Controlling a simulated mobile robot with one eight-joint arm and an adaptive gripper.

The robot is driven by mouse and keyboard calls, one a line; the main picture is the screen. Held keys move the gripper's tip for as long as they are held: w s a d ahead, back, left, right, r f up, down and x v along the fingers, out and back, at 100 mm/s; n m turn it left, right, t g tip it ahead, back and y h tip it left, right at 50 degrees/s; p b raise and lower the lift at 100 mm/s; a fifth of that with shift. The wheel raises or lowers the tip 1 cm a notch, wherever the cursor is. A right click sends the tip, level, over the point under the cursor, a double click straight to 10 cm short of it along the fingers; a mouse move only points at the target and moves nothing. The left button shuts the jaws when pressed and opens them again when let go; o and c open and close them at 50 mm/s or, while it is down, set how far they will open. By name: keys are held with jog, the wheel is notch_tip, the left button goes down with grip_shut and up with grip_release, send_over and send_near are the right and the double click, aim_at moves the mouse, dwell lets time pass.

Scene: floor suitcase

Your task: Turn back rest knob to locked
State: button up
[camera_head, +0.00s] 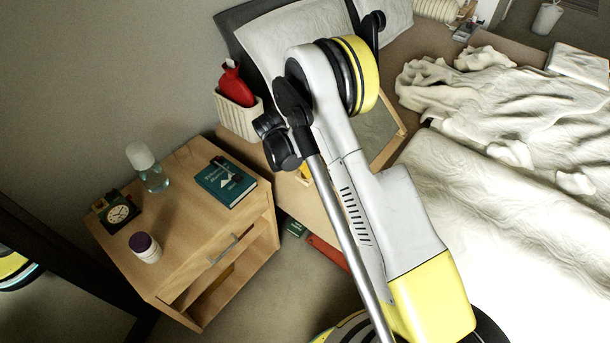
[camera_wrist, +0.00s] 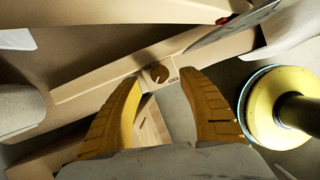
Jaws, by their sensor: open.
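The back rest knob (camera_wrist: 160,74) shows in the wrist view as a small round brown dial on a pale wooden rail (camera_wrist: 105,82). A light slanted mark crosses its face, and small lettering that seems to read LOCK is beside it at the lower right. My gripper (camera_wrist: 159,79) is open, with one yellow finger to the left of the knob and one to the right. The knob appears between the fingertips; I cannot tell whether they touch it. In the head view my arm hides the knob and most of the gripper.
A wooden nightstand (camera_head: 175,290) holds a green book (camera_head: 226,182), a clock (camera_head: 118,215), a clear bottle (camera_head: 154,178) and a pill jar (camera_head: 145,247). A red hot-water bottle (camera_head: 235,84) sits in a white bin (camera_head: 237,118). A rumpled white blanket (camera_head: 520,160) covers the bed.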

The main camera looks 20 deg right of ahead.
jog(key=shift+b+x, duration=0.55)
jog(key=shift+x, duration=1.4)
grip_shut()
jog(key=shift+m, duration=0.4)
jog(key=m+g, duration=0.1)
jog(key=m, duration=0.2)
jog(key=shift+g, duration=0.3)
jog(key=shift+m+g, duration=0.9)
jog(key=shift+m, duration=1.6)
